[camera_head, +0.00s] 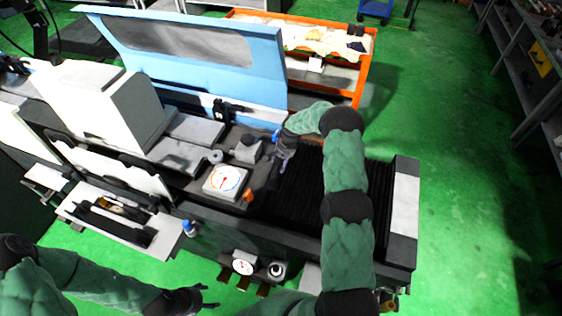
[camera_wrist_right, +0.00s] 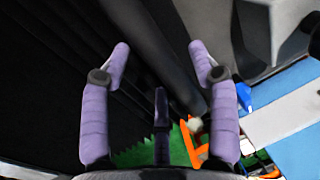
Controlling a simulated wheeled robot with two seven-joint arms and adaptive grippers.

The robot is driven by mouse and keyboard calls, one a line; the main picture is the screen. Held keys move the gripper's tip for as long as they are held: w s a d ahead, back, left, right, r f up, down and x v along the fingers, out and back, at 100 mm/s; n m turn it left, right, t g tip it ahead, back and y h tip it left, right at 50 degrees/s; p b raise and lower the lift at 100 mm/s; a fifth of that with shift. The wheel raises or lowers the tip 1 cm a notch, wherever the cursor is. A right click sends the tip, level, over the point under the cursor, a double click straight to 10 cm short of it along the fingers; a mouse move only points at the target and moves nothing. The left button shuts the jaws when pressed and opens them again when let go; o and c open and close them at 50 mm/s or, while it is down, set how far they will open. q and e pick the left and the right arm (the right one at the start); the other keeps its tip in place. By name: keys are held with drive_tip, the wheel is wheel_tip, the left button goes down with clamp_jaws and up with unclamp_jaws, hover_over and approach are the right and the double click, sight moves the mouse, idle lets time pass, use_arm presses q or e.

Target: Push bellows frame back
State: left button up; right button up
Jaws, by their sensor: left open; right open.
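The black ribbed bellows (camera_head: 298,190) lies along the right part of the grinder bed; my right forearm covers part of it. In the right wrist view the bellows (camera_wrist_right: 48,85) fills the dark left side. A dark grey bar (camera_wrist_right: 160,45), which looks like the bellows frame, runs along its edge between my right fingers. My right gripper (camera_head: 283,158) points down at the bellows' left end. Its purple fingers (camera_wrist_right: 158,48) are open, one on each side of the bar; contact cannot be told. My left gripper (camera_head: 203,298) is open and empty in front of the machine.
A white dial gauge (camera_head: 225,181) and a grey block (camera_head: 246,149) stand left of the bellows. A blue panel (camera_head: 200,55) rises behind. An orange cart (camera_head: 362,70) stands beyond the machine. Green floor (camera_head: 455,200) is clear on the right.

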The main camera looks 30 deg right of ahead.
clamp_jaws()
drive_tip(key=shift+s+d, duration=0.4)
drive_tip(key=shift+d, duration=0.05)
drive_tip(key=s+d+b, duration=0.4)
drive_tip(key=s+d, duration=0.8)
drive_tip(key=s, duration=0.3)
drive_tip(key=shift+d, duration=0.35)
drive_tip(key=shift+s, duration=0.1)
unclamp_jaws()
drive_tip(key=shift+r, duration=0.1)
wheel_tip(320, 180, up, 12)
drive_tip(key=s+d, duration=0.1)
drive_tip(key=shift+s+d+f, duration=0.2)
drive_tip(key=shift+s+d, duration=0.05)
drive_tip(key=shift+s, duration=0.1)
